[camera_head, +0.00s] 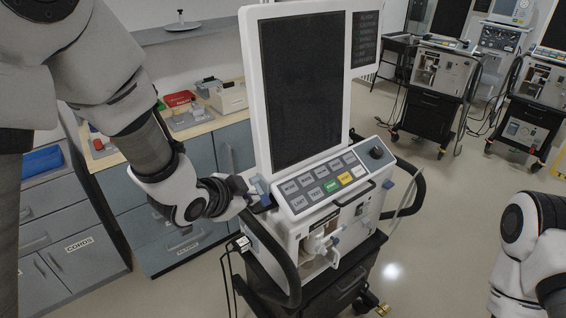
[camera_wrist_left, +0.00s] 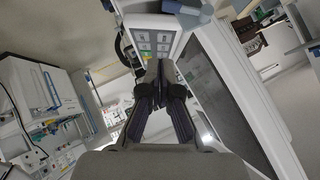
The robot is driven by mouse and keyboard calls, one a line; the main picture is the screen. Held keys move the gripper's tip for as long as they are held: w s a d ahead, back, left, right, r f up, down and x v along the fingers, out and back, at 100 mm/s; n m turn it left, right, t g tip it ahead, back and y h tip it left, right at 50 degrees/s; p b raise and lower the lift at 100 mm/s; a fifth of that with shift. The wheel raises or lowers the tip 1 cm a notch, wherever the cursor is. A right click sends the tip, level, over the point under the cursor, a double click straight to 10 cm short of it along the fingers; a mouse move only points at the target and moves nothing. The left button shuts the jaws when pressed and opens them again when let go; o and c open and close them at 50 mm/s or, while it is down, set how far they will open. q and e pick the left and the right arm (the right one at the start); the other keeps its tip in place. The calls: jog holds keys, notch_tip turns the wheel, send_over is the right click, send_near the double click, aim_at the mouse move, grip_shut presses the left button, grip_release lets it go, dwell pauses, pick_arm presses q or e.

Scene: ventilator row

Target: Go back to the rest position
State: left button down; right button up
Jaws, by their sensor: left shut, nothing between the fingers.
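My left gripper (camera_head: 252,192) comes in from the left, beside the left edge of the ventilator's (camera_head: 335,170) button panel (camera_head: 327,184) and below its tall dark screen (camera_head: 302,85). In the left wrist view the fingers of my left gripper (camera_wrist_left: 160,72) meet at the tips with nothing between them. The panel (camera_wrist_left: 153,42) shows just beyond the fingertips and the dark screen (camera_wrist_left: 225,100) lies to the right. I cannot tell whether the fingers touch the ventilator. My right arm (camera_head: 530,235) shows at the lower right, with its gripper out of the picture.
A dark push handle (camera_head: 408,190) stands out on the ventilator's right side. Grey drawer cabinets (camera_head: 185,240) and a counter with a red tray (camera_head: 179,98) stand at the left. More ventilators on carts (camera_head: 440,85) stand at the back right. Floor between is clear.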

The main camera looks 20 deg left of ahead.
pick_arm(q)
jog(key=s+f+n+g+b, duration=0.1)
jog(key=s+f+g, duration=0.3)
jog(key=f, duration=0.7)
jog(key=s+f+g, duration=0.1)
jog(key=s+f, duration=0.5)
jog(key=f, duration=0.4)
jog(key=s+a+f+n+g+y, duration=0.1)
jog(key=s+a+f+n+g, duration=0.1)
jog(key=s+f+n, duration=0.2)
jog(key=s+a+f+n+g+y, duration=0.1)
jog(key=s+f+n, duration=0.4)
jog(key=s+f, duration=0.5)
jog(key=s+a+g, duration=0.1)
jog(key=s, duration=0.2)
jog(key=shift+s+a+g+y+b, duration=0.15)
jog(key=shift+a+g+y+b, duration=0.15)
jog(key=shift+a+b, duration=0.1)
